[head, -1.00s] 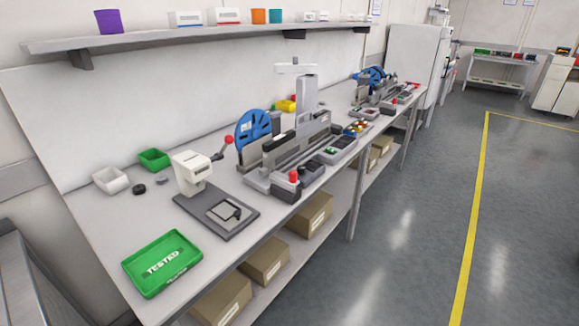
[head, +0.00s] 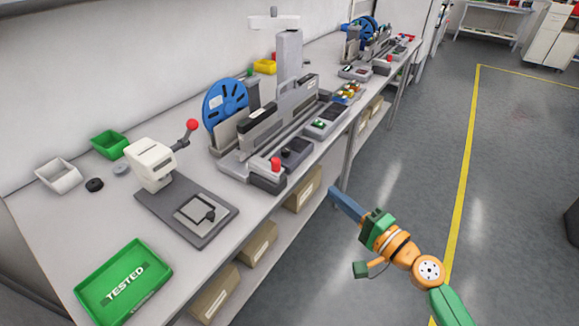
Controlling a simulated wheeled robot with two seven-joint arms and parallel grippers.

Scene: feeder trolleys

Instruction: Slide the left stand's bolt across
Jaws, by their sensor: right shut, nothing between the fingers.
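My right gripper (head: 345,204), with blue fingers on an orange and green arm, comes in from the lower right. It is shut and empty, in front of the bench over the floor, and touches nothing. The nearer, left stand (head: 262,132) is a grey fixture with a blue reel (head: 226,104) at its left end. A second similar stand (head: 372,42) is farther right along the bench. My left gripper is out of view.
A white press with a red-knobbed lever (head: 151,163) stands left of the near stand. A green TESTED tray (head: 123,285) lies at the bench's near end. Cardboard boxes (head: 303,189) sit on the lower shelf.

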